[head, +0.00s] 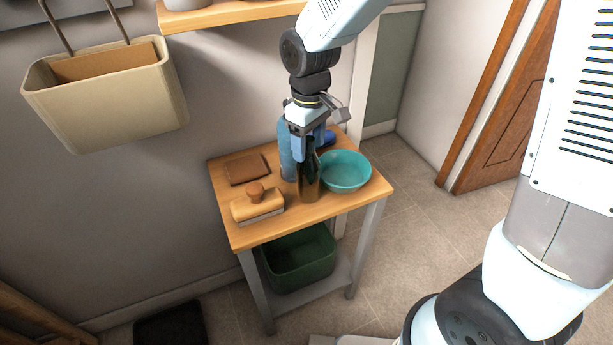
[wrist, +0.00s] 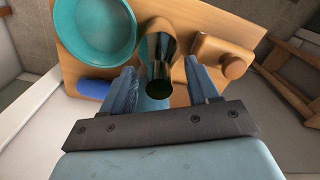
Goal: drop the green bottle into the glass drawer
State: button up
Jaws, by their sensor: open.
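A dark, glossy green-brown bottle (head: 309,184) stands upright on the small wooden bench, near its front edge. My gripper (head: 304,156) is above the bench at the bottle's upper part, pointing down. In the wrist view the bottle (wrist: 160,52) shows ahead of and between my two blue fingers (wrist: 163,78), which are apart. A gap shows on both sides of it, and I cannot make out contact. I cannot pick out a glass drawer in either view.
A teal bowl (head: 346,171) stands right of the bottle. A blue cylinder (head: 286,155) is close behind it. A wooden brush (head: 257,204) and brown cloth (head: 247,169) lie left. A green bin (head: 300,262) sits on the lower shelf. A beige holder (head: 108,104) hangs on the wall.

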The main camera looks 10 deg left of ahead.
jog(key=shift+c, duration=0.3)
grip_shut()
dwell(0.3)
